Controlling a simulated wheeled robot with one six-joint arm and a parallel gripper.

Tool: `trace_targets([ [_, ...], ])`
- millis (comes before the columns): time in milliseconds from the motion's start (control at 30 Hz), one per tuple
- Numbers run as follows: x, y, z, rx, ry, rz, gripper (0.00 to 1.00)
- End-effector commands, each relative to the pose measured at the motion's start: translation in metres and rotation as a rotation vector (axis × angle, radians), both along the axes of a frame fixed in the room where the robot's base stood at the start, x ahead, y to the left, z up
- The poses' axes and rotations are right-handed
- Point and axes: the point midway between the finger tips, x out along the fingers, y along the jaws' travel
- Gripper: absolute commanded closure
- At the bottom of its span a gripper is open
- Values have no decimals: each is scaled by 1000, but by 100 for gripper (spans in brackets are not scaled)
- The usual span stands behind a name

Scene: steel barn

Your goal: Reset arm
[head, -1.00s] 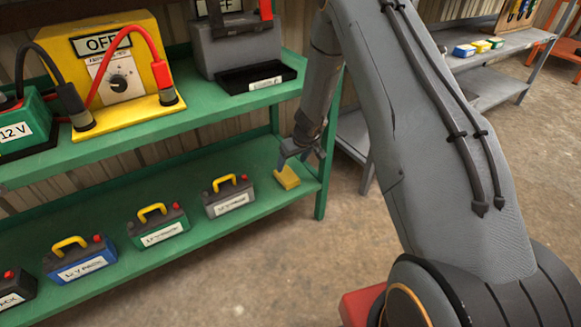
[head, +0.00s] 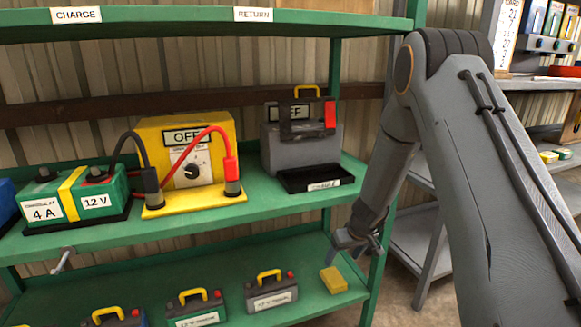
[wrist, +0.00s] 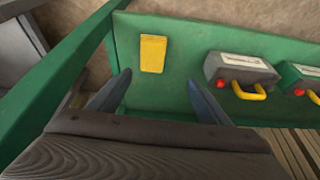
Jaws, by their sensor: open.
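My gripper (head: 362,238) is open and empty in the head view, in front of the green rack's right post. In the wrist view its two fingers (wrist: 155,98) stand apart with nothing between them. A small yellow block (head: 333,280) lies on the lower green shelf near its right end, below and left of my gripper. The block also shows in the wrist view (wrist: 153,53), beyond the fingertips.
The green rack (head: 100,238) holds a yellow OFF charger (head: 195,165), a green 12 V battery (head: 98,196) and a grey unit with a black tray (head: 318,178). Several handled batteries, one grey (head: 271,292), line the lower shelf. A grey shelf (head: 420,240) stands behind my arm.

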Motion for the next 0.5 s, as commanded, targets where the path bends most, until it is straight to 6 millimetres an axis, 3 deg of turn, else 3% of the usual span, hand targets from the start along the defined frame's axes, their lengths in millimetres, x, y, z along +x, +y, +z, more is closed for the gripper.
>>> trace_targets([
  [33, -12, 4, 23, 7, 3, -8, 29],
  [200, -61, 14, 78, 21, 41, -50, 29],
  [500, -167, 18, 150, 10, 104, -146, 29],
])
